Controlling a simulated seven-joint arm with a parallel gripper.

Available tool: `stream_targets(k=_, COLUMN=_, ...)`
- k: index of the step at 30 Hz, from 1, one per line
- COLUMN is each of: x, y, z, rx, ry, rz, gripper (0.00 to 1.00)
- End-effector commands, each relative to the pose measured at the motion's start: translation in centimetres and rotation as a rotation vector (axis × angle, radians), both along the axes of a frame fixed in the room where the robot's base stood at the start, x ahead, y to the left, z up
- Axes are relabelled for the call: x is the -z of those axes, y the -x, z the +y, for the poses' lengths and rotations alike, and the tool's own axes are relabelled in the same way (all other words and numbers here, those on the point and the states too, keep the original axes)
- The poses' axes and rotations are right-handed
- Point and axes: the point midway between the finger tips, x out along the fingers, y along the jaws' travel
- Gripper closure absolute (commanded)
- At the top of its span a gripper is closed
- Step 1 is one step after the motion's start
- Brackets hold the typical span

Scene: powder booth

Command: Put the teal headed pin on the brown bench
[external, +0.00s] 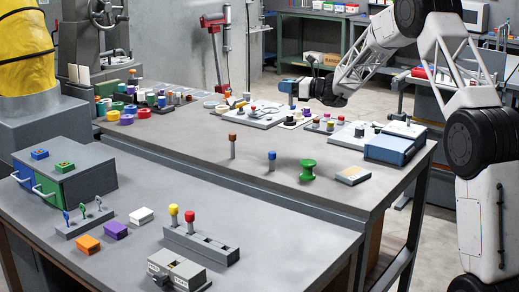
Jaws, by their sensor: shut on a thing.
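My gripper (284,87) is at the end of the arm, reaching in from the right above the far part of the middle grey-topped bench (200,142). A pin with a blue head (272,156) stands upright on the middle bench, apart from my gripper. No bench top looks clearly brown; the near bench top (140,240) is also grey.
A brown-headed pin (232,137), a green spool (307,170) and a blue box (394,146) stand on the middle bench. Boards with small parts (250,114) crowd its far side. The near bench holds a drawer unit (75,170) and a grey rack (202,244).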

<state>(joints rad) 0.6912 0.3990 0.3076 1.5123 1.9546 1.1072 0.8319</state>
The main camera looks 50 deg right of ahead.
Motion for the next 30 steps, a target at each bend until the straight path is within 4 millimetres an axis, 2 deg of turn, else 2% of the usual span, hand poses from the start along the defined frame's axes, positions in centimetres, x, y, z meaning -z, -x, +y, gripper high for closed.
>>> stream_targets(k=7, x=-0.8, y=0.9, z=6.2, rx=-0.068, ry=0.006, rz=0.001, gripper=1.0)
stream_targets(k=14, x=-1.3, y=3.0, z=14.5, rx=-0.164, ry=0.011, rz=0.005, gripper=1.0)
stream_targets(k=23, x=-1.8, y=7.2, z=25.3, rx=-0.293, ry=0.016, rz=0.008, gripper=1.0)
stream_targets(k=30, x=-1.8, y=11.5, z=33.5, rx=-0.397, ry=0.016, rz=0.008, gripper=1.0)
